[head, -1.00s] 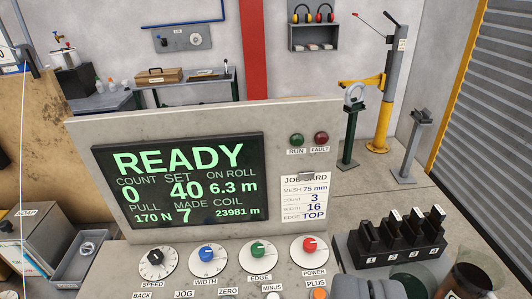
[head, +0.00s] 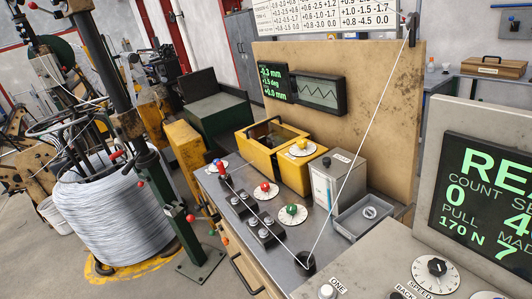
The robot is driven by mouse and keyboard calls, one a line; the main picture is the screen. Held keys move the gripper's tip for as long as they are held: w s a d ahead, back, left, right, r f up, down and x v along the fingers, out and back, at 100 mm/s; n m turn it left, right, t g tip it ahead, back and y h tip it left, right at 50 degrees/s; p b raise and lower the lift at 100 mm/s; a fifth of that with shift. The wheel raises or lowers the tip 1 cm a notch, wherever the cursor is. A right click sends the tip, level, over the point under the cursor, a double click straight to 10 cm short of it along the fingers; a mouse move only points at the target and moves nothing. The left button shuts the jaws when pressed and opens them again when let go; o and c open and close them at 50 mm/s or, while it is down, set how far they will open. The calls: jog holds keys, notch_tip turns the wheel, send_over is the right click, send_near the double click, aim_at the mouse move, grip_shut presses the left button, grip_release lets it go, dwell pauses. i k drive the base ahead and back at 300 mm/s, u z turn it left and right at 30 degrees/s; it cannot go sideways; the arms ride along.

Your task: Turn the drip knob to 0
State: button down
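I cannot pick out the drip knob by name, because the small labels are unreadable. On the grey bench (head: 335,227) are a red knob (head: 265,187) and a green knob (head: 292,211), each on a white dial. A yellow knob (head: 302,146) on a white dial sits on the yellow box. A grey soap box (head: 338,183) stands on the bench to its right, with a small label on top. My gripper is not in view.
A thin wire (head: 360,144) runs from the upright board's top down to a dark pulley (head: 306,262). A wire coil (head: 112,218) stands left. A grey tray (head: 361,222) and the console screen (head: 490,205) with a black speed knob (head: 437,267) are right.

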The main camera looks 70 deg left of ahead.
aim_at(301, 144)
jog(key=u, duration=3.35)
jog(key=i, duration=2.2)
jog(key=z, duration=0.15)
